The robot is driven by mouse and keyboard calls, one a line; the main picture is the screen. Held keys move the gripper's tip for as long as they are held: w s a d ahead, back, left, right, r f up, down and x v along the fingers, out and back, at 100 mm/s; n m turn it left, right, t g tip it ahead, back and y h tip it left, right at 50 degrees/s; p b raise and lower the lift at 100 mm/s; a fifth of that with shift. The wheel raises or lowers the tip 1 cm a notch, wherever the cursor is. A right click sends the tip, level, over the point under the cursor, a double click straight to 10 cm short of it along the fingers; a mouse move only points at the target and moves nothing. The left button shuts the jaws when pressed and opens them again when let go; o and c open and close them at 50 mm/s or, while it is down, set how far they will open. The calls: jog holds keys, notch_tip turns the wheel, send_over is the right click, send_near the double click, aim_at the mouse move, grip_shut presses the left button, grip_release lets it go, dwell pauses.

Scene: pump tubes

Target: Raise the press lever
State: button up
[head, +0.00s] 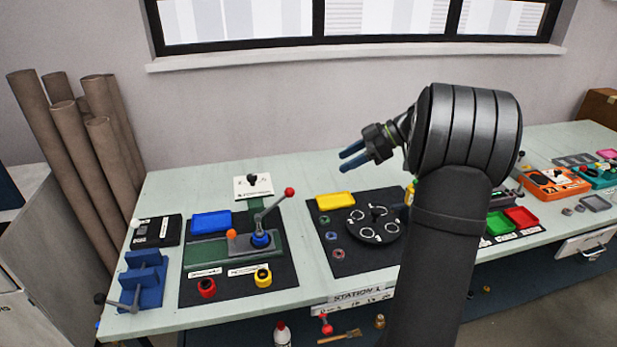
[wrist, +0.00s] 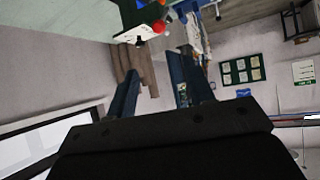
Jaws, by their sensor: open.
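The press lever (head: 271,212) is a grey bar with a red ball knob (head: 289,192), rising from a blue hub (head: 261,239) on a green base at the left of the bench. The bar slants up to the right. A red ball, probably this knob, also shows near the top of the wrist view (wrist: 159,27). My gripper (head: 343,160) is open and empty, with dark blue fingers pointing left. It is in the air above and to the right of the lever, apart from it. In the wrist view, nothing is held between the fingers (wrist: 153,72).
A blue tray (head: 211,221), red cup (head: 207,287) and yellow cup (head: 263,277) are near the lever. A yellow tray (head: 336,200) and round black plate (head: 374,225) lie to the right. Brown tubes (head: 85,150) lean at the left wall. Air between gripper and lever looks clear.

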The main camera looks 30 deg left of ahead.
aim_at(292, 193)
notch_tip(292, 193, down, 12)
jog(key=s+g+y, duration=0.1)
jog(key=s+y, duration=0.1)
jog(key=y, duration=0.5)
jog(key=x, duration=1.6)
jog(key=shift+s+a+r, duration=0.15)
jog(key=shift+a+r, duration=0.2)
jog(key=shift+a, duration=0.05)
grip_shut()
